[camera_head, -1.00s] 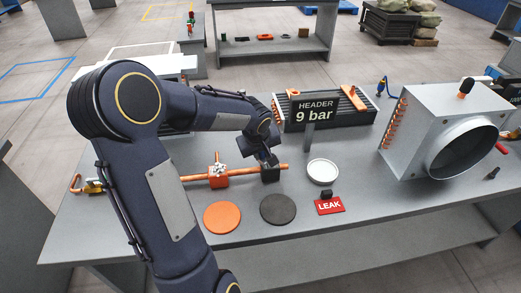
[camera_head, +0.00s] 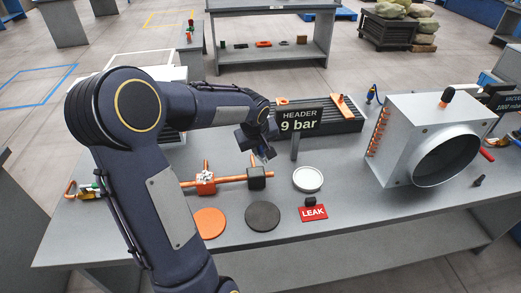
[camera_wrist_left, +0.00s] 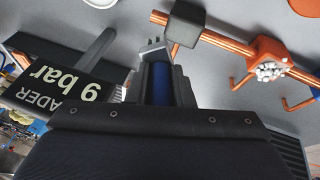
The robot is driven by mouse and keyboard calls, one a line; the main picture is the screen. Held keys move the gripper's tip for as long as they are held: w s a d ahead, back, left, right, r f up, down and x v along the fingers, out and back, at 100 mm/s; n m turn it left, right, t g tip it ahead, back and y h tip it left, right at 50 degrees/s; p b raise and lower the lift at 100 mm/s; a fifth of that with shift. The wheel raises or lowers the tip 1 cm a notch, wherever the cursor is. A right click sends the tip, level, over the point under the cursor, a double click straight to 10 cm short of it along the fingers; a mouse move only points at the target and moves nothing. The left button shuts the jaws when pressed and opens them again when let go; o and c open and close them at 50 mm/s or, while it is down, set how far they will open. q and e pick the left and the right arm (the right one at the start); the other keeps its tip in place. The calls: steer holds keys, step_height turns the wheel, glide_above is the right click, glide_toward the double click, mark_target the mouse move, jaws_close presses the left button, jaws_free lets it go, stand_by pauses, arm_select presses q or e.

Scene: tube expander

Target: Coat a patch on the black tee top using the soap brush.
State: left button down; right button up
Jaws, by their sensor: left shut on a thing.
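The black tee (camera_head: 256,178) is a dark block on a copper pipe; it also shows at the top of the left wrist view (camera_wrist_left: 186,22). I see no white foam on it. The orange tee (camera_head: 205,186) on the same pipe has a clump of white foam, also clear in the left wrist view (camera_wrist_left: 268,72). My left gripper (camera_head: 262,152) is just above and right of the black tee, apart from it. It is shut on the soap brush (camera_wrist_left: 153,50), whose pale head points toward the black tee; the blue part between the fingers is partly hidden. My right gripper is not in view.
A white round dish (camera_head: 308,179) stands right of the tees. An orange disc (camera_head: 209,223), a dark disc (camera_head: 262,217) and a red LEAK sign (camera_head: 313,213) lie in front. The 9 bar sign (camera_head: 299,121) stands close behind the gripper. A grey duct box (camera_head: 410,135) is at right.

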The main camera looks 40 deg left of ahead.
arm_select(q)
step_height(320, 180, up, 2)
steer(key=shift+a+p, duration=0.1)
steer(key=shift+p, duration=0.35)
steer(key=shift+r, duration=0.35)
steer(key=shift+f+b, duration=0.55)
steer(key=shift+f, duration=0.05)
steer(key=shift+r, duration=0.15)
